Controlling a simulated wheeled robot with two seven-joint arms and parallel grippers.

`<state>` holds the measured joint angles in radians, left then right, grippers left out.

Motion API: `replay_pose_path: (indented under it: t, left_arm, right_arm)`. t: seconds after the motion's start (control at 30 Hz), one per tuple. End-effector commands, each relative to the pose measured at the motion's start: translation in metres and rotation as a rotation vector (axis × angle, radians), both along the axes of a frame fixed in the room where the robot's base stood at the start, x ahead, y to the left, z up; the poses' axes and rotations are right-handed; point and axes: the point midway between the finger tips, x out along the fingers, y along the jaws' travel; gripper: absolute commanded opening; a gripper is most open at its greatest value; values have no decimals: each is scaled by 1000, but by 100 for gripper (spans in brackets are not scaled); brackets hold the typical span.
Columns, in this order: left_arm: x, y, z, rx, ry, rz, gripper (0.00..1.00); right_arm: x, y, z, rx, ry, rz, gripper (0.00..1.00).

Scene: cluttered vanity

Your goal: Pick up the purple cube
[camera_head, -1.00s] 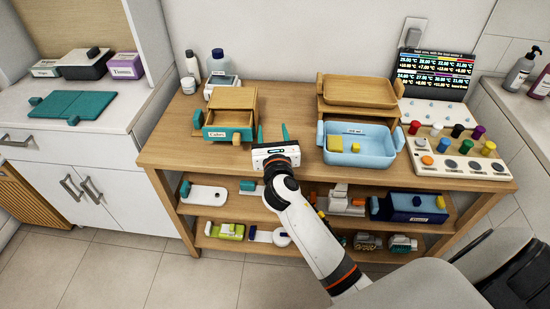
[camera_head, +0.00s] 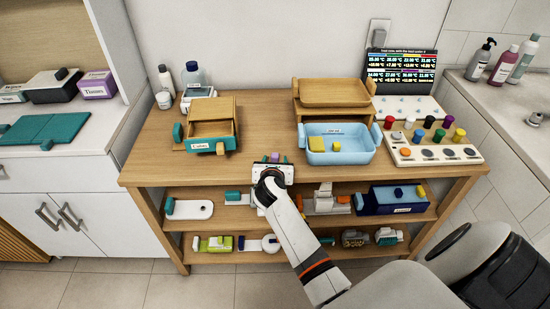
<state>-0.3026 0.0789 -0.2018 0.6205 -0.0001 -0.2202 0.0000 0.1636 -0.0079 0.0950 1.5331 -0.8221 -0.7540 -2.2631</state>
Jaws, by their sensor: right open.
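A small purple block (camera_head: 275,156), likely the purple cube, shows at the front of the wooden table, just beyond my right gripper. My right gripper (camera_head: 272,160) points at the table's front edge with its jaws open. My left gripper is not in view.
A wooden drawer box (camera_head: 211,122) stands left on the table (camera_head: 265,125). A blue tray (camera_head: 345,152) holding yellow blocks and a peg board (camera_head: 432,150) stand to the right. Lower shelves hold several items. The table middle is mostly clear.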

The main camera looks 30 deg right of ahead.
Motion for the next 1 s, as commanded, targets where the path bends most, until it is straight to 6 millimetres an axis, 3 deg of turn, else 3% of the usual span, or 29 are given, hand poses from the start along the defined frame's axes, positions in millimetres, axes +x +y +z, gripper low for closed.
replay_pose_path:
  t: [0.2,0.47,0.77,1.0]
  left_arm:
    - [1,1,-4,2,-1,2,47]
    - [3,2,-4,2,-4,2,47]
    - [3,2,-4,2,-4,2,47]
    - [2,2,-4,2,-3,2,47]
  right_arm:
    - [22,-15,-9,0,0,1,48]
    - [24,-17,-10,0,0,1,48]
    - [24,-16,-10,0,0,1,1]
    - [24,-16,-8,-1,0,1,1]
